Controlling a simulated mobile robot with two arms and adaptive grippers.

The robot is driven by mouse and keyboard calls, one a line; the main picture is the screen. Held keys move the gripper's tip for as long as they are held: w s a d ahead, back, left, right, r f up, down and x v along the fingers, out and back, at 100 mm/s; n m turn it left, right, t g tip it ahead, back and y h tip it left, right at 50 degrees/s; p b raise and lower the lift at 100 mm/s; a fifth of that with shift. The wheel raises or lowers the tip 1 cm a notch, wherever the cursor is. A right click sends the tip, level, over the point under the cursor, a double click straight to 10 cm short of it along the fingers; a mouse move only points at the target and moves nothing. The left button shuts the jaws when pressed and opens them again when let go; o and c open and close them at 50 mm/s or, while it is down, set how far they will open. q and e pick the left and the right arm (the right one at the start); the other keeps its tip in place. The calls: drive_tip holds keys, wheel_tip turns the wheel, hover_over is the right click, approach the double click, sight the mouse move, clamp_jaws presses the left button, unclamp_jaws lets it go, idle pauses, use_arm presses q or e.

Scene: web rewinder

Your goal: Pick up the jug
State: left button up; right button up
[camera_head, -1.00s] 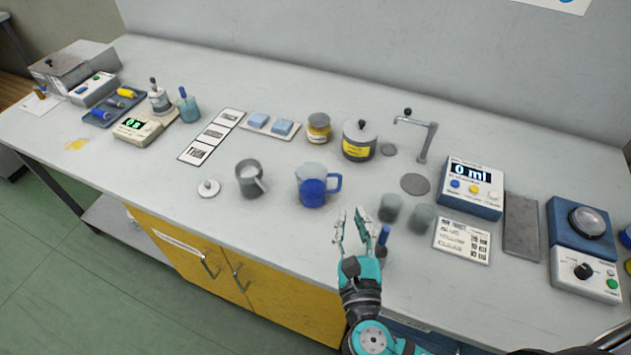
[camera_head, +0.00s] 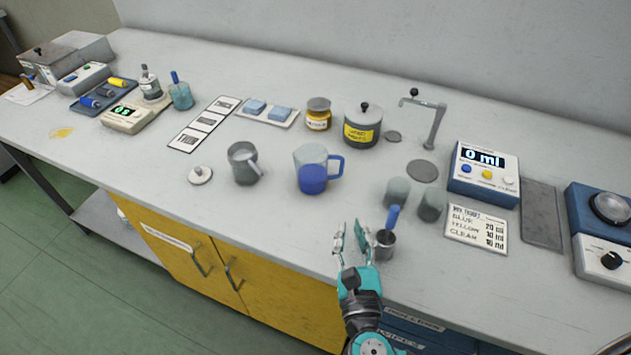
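The jug (camera_head: 312,176) stands upright on the grey bench, pale on top and blue below, with a blue handle on its right side. My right gripper (camera_head: 351,236) is at the bench's front edge, in front of the jug and a little right of it. Its teal fingers are apart, with nothing between them, and it does not touch the jug. My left gripper is not in view.
A grey handled cup (camera_head: 243,163) stands left of the jug. A small metal pot with a blue-handled tool (camera_head: 386,240) stands close to the right of my gripper. Two grey tumblers (camera_head: 397,191) stand behind it. The bench between jug and gripper is clear.

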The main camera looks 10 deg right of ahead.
drive_tip(key=p, duration=0.1)
approach(342, 168)
drive_tip(key=w, duration=0.4)
drive_tip(key=shift+w+d+r, duration=0.1)
drive_tip(key=shift+w+d, duration=0.25)
drive_tip(key=shift+d, duration=0.05)
drive_tip(key=w, duration=0.4)
drive_tip(key=shift+w+d+p, duration=0.35)
drive_tip(key=shift+d+p, duration=0.05)
clamp_jaws()
drive_tip(key=shift+s, duration=0.1)
